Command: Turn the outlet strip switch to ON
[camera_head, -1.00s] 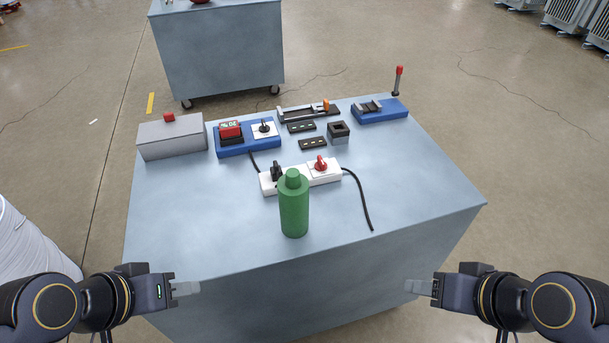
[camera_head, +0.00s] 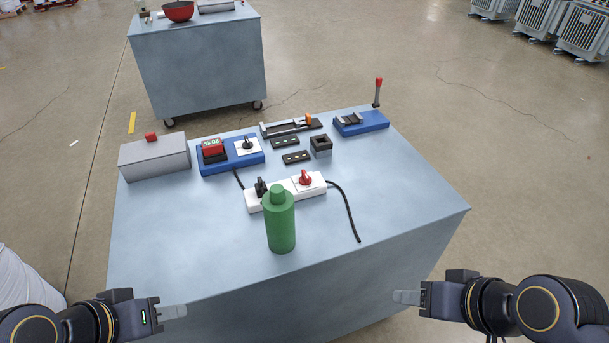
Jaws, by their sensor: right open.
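The white outlet strip (camera_head: 286,189) lies on the grey-blue table, with a black plug (camera_head: 261,187) at its left part and a red rotary switch (camera_head: 305,178) at its right part. I cannot tell the switch's labelled position at this size. A green bottle (camera_head: 280,222) stands upright just in front of the strip and hides part of it. My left gripper (camera_head: 173,312) is at the table's front left edge, well away from the strip; its jaw opening cannot be made out. My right gripper (camera_head: 407,297) is open and empty off the front right edge.
A black cable (camera_head: 349,212) runs from the strip's right end. Behind stand a grey box with red button (camera_head: 155,158), a blue switch panel (camera_head: 231,162), small dark blocks (camera_head: 296,158) and a blue lever unit (camera_head: 361,123). The table's right front is clear.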

